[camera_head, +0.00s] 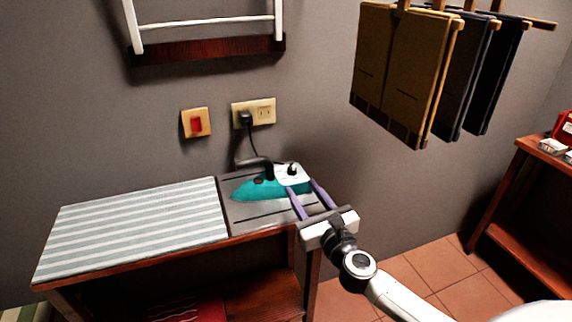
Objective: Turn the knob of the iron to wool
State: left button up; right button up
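The iron (258,188) is teal with a white rear part and lies on a grey plate (255,213) at the right end of the wooden table. A small black knob (292,169) shows on its white part. A black cord runs from the iron up to the wall socket (263,112). My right gripper (299,187) comes from the lower right; its two purple fingers are spread apart at the iron's rear, near the knob. I cannot tell whether either finger touches the iron. The knob's markings are too small to read. My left gripper is out of view.
A striped cloth (130,232) covers the table's left part. Trousers (405,75) hang from a rack at the upper right. A red wall switch (196,124) is left of the socket. A wooden shelf (515,205) stands at the right, with tiled floor before it.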

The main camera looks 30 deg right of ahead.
aim_at(294, 170)
jog(key=shift+w+d+m, duration=0.25)
jog(key=shift+d+m, duration=0.25)
jog(key=shift+m, duration=0.1)
jog(key=shift+w+d+h, duration=0.15)
jog(key=shift+w+h, duration=0.1)
jog(key=shift+h, duration=0.05)
jog(key=b+x, duration=0.1)
jog(key=x, duration=0.8)
jog(key=shift+w+f, duration=0.15)
jog(key=shift+w, duration=0.25)
jog(key=shift+c, duration=0.2)
grip_shut()
